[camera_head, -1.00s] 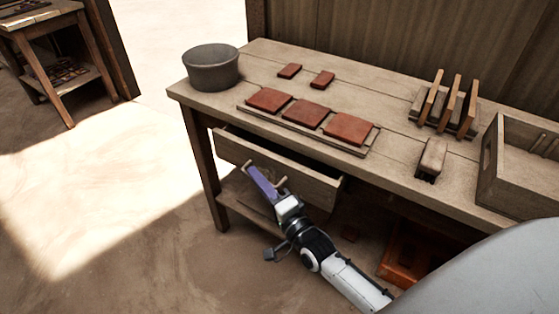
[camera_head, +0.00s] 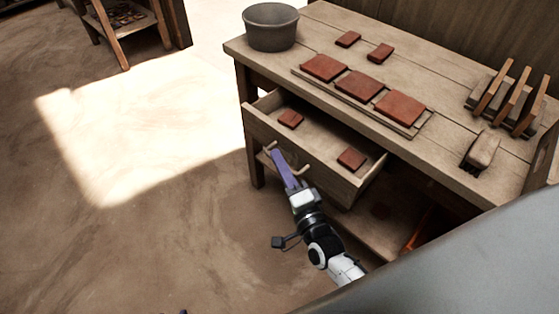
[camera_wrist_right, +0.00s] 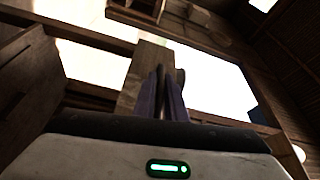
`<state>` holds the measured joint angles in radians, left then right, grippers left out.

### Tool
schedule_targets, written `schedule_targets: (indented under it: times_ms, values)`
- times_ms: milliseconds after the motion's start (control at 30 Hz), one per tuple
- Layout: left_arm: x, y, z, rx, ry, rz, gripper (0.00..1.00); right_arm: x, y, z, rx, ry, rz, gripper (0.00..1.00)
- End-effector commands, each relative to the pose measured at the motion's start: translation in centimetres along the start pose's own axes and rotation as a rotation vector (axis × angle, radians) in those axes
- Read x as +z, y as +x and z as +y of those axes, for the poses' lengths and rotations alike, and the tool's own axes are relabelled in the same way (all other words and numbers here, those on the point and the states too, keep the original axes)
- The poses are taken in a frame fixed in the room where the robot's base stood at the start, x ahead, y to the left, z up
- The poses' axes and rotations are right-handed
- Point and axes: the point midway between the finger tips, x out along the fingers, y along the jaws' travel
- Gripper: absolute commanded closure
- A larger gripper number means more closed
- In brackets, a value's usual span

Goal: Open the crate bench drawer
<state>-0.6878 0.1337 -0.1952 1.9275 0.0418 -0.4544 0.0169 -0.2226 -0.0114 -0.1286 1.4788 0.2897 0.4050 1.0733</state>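The crate bench (camera_head: 455,157) has its drawer (camera_head: 326,187) pulled out well from under the top. Inside the drawer lie two small red tiles (camera_head: 290,118), (camera_head: 351,158), one toward each end. The drawer handle (camera_head: 303,170) is on its front face. My right gripper (camera_head: 275,155) is at the handle, with its purple fingers shut around the bar. In the right wrist view the fingers (camera_wrist_right: 166,95) are close together, and the handle between them is hard to make out. Only a dark sliver at the bottom edge may be my left gripper (camera_head: 183,311).
On the bench top are a grey pot (camera_head: 271,28), several red tiles, some on a board (camera_head: 420,124), a brush (camera_head: 481,151) and a rack (camera_head: 530,121) with upright slats. A lower shelf (camera_head: 345,225) is under the drawer. The floor (camera_head: 160,240) at left is clear.

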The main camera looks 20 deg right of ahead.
Motion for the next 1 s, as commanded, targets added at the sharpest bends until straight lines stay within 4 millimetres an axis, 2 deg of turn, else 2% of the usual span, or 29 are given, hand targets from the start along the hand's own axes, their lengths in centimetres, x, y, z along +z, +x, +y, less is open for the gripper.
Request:
schedule_targets:
  times_ms: [33, 100, 367, 467, 567, 800, 1000]
  values:
    - [0.0, 0.0, 0.1, 0.001, 0.0, 0.0, 0.69, 0.0, 0.0, 0.1, 0.002, 0.0, 0.0, 0.8]
    - [0.0, 0.0, 0.1, 0.003, 0.001, 0.0, 0.69, 0.0, 0.0, 0.1, 0.001, 0.0, 0.0, 0.73]
    - [-0.4, -0.1, 0.3, 0.005, 0.001, 0.008, 0.69, -0.1, 0.0, 0.0, 0.0, 0.0, 0.0, 0.73]
    - [-0.5, -0.1, 0.3, 0.006, 0.001, 0.009, 0.69, -0.1, -0.7, 0.1, 0.001, 0.0, 0.0, 0.73]
    - [-0.5, -0.1, 0.3, 0.005, 0.001, 0.009, 0.69, -0.1, -2.1, 0.1, 0.002, -0.001, 0.0, 0.73]
    - [-0.4, 0.0, 0.3, 0.005, 0.002, 0.009, 0.69, 0.0, -6.9, 0.1, 0.003, -0.001, -0.001, 0.73]
    - [-0.3, 0.1, 0.2, 0.004, 0.002, 0.007, 0.69, 0.0, -9.6, 0.1, 0.002, 0.0, 0.0, 0.73]
